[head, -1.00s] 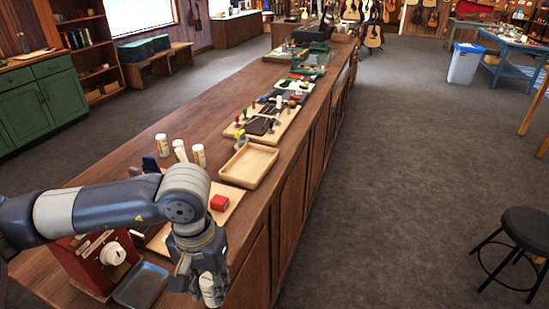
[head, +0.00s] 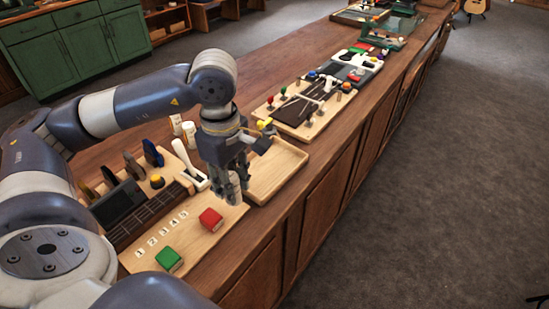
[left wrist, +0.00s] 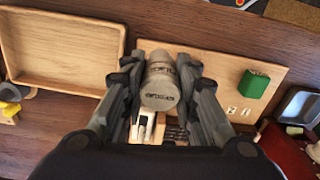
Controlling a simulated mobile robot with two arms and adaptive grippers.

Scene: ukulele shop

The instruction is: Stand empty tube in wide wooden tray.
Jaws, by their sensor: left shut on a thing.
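The wide wooden tray (head: 293,172) lies on the long counter, pale and shallow with low walls. It looks empty in the left wrist view (left wrist: 62,84), at the upper left. My left gripper (head: 232,188) is above the counter, just left of the tray in the head view. It is shut on a pale tube (left wrist: 160,84), which sits between the fingers in the left wrist view with its round end facing the camera. In the head view the fingers mostly hide the tube. My right gripper is not in view.
Two other white tubes (head: 188,133) stand behind my gripper. Another board with coloured knobs (head: 306,110) lies beyond the tray.

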